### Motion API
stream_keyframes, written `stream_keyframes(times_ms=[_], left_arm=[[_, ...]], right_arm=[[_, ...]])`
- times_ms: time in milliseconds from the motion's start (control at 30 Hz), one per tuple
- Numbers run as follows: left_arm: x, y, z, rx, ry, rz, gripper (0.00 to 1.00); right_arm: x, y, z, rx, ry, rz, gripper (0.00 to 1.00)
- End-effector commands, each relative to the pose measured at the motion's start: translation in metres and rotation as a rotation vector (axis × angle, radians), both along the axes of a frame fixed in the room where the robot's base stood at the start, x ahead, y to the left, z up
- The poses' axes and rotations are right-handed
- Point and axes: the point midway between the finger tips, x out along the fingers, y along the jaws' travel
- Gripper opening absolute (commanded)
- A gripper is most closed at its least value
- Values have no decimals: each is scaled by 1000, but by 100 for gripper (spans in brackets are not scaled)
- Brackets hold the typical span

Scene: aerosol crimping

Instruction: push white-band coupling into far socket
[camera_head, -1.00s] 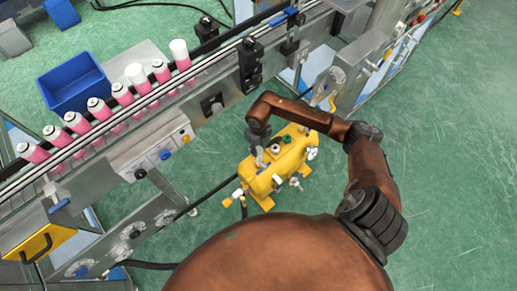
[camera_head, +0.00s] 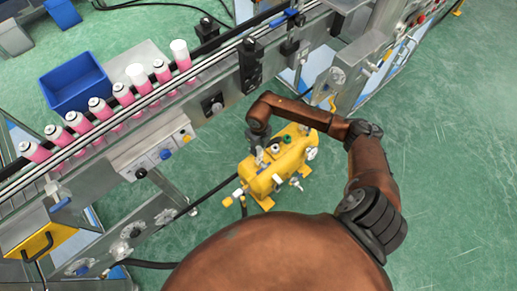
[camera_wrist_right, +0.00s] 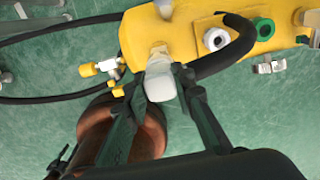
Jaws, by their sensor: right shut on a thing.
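My right gripper (camera_wrist_right: 163,88) is shut on a pale grey-white coupling (camera_wrist_right: 160,80). The coupling's narrower end meets the yellow unit (camera_wrist_right: 185,38) at its near edge; I cannot tell how deep it sits. In the head view, the right gripper (camera_head: 259,150) is at the left end of the yellow unit (camera_head: 264,182), and its fingers are hard to make out. A white-ringed socket (camera_wrist_right: 215,39) and a green-ringed socket (camera_wrist_right: 262,28) are on the unit, right of the coupling in the wrist view. My left gripper is not in view.
A black hose (camera_wrist_right: 238,45) curves close to the white-ringed socket. Brass and grey valve fittings (camera_wrist_right: 100,67) stick out at the unit's left. A conveyor (camera_head: 215,75) with several pink cans and a blue bin (camera_head: 75,88) stands behind. Green floor lies open at right.

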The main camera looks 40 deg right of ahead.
Motion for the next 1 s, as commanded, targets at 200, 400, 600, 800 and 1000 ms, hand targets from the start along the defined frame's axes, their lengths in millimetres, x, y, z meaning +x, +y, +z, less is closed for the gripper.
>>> stream_keyframes(times_ms=[200,400,600,800,1000], left_arm=[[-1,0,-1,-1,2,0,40],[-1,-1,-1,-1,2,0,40],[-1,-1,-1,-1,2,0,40],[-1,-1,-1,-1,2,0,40],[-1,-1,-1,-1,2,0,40]], right_arm=[[0,0,-2,0,0,0,0],[0,0,-3,0,0,0,30],[0,0,-3,0,0,0,44],[0,0,-3,0,0,0,44],[1,-1,7,-1,-1,1,44]])
